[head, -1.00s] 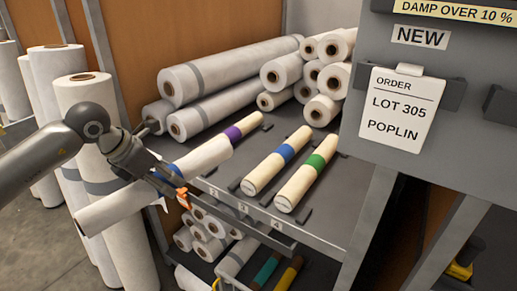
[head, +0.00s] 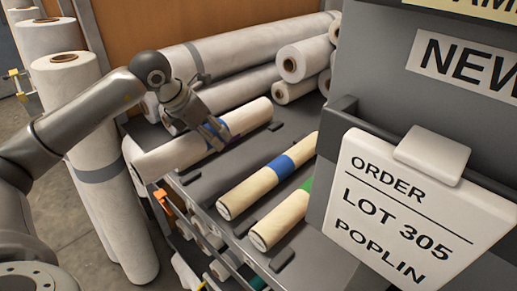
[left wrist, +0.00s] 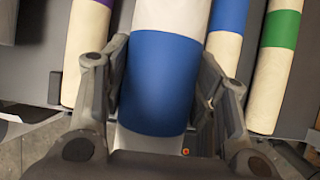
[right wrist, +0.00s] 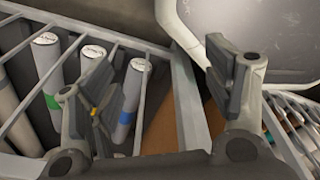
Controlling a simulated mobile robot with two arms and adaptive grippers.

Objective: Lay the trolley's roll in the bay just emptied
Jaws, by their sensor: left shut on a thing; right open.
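My left gripper (head: 205,128) is shut on a white roll with a blue band (head: 158,153), holding it tilted over the shelf (head: 225,166). In the left wrist view the held roll's blue part (left wrist: 163,82) is between the jaws. There it lies between a purple-banded roll (left wrist: 88,45) and a blue-banded cream roll (left wrist: 222,65). A green-banded roll (left wrist: 278,55) lies further right. My right gripper (right wrist: 160,68) is open and empty in the right wrist view.
Large white rolls (head: 240,52) are stacked at the back of the shelf. Tall white rolls (head: 68,75) stand upright at the left. A grey panel with an order card (head: 410,215), LOT 305 POPLIN, blocks the right. More rolls lie below the shelf.

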